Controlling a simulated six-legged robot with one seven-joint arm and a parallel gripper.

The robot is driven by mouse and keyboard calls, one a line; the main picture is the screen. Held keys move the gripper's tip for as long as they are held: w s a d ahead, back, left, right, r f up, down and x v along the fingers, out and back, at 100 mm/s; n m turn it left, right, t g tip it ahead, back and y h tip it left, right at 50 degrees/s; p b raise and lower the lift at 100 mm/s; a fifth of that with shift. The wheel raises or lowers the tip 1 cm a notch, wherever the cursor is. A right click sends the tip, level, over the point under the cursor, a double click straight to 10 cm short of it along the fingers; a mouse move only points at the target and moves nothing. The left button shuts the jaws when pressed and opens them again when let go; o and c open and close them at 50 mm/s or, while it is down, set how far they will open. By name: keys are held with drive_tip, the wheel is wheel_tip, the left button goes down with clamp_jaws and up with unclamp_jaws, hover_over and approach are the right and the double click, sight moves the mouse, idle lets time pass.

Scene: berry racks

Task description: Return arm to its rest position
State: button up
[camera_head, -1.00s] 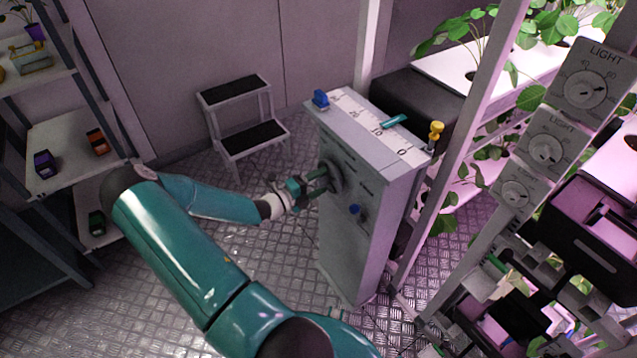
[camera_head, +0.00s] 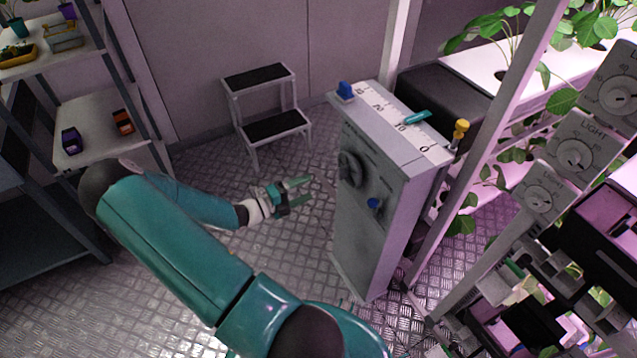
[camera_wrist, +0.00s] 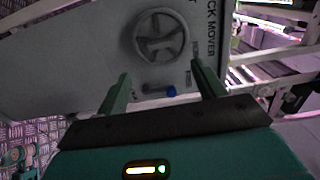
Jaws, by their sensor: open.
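My gripper (camera_head: 300,192) is open and empty in the head view. It hangs in free air to the left of the grey control box (camera_head: 372,235), with a gap between its fingertips and the box. In the wrist view my two green fingers (camera_wrist: 164,88) are spread apart and point at the box's front face. The round dark knob (camera_head: 350,168) is on that face; in the wrist view the knob (camera_wrist: 161,36) lies beyond the fingertips, untouched. My teal arm stretches across the lower left of the head view, bent at the elbow.
A two-step stool (camera_head: 268,128) stands behind my gripper. A shelf (camera_head: 85,130) with small items is at the left. Plant racks with light dials (camera_head: 575,155) fill the right.

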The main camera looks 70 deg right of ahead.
drive_tip(key=shift+v, duration=0.8)
drive_tip(key=w+a+r+m+t+y, duration=0.4)
drive_tip(key=w+a+r+m, duration=0.2)
drive_tip(key=a+r+m, duration=0.3)
drive_tip(key=w+a+r+m+t+y, duration=0.35)
drive_tip(key=w+a+r+m, duration=0.35)
drive_tip(key=a, duration=0.5)
drive_tip(key=s+a+r+m+t+y, duration=0.2)
drive_tip(key=a+r+m+t, duration=0.3)
drive_tip(key=a+r, duration=0.3)
drive_tip(key=s+a+r+m+t+y, duration=0.3)
drive_tip(key=a+r, duration=0.6)
drive_tip(key=a, duration=0.5)
drive_tip(key=m+t+y, duration=0.1)
drive_tip(key=m+t, duration=0.1)
drive_tip(key=m, duration=0.1)
drive_tip(key=shift+s+a+r+m, duration=0.2)
drive_tip(key=shift+a+m, duration=0.1)
drive_tip(key=shift+m, duration=0.1)
